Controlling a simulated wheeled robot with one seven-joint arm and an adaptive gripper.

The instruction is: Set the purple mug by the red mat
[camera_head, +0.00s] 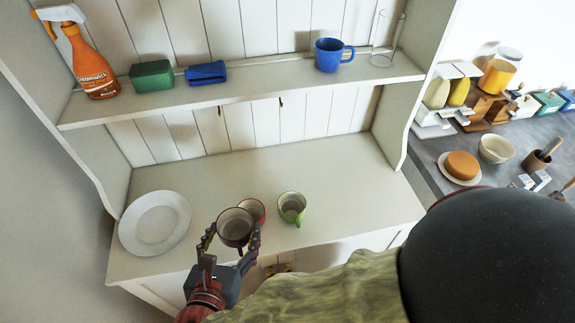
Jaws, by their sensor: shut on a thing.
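My gripper (232,240) is shut on a dark purplish-red mug (236,226), which I take to be the purple mug. The mug's open top faces me, and it is held at the front of the white cabinet's lower counter. I cannot tell whether its base touches the counter. A smaller red mug (259,208) stands just behind it, partly hidden. No red mat shows in this view.
A green mug (292,208) stands right of the held mug, and a white plate (155,222) lies left. The counter (345,185) is clear at right. The shelf above holds a spray bottle (90,70), blue mug (329,55) and glass (385,40).

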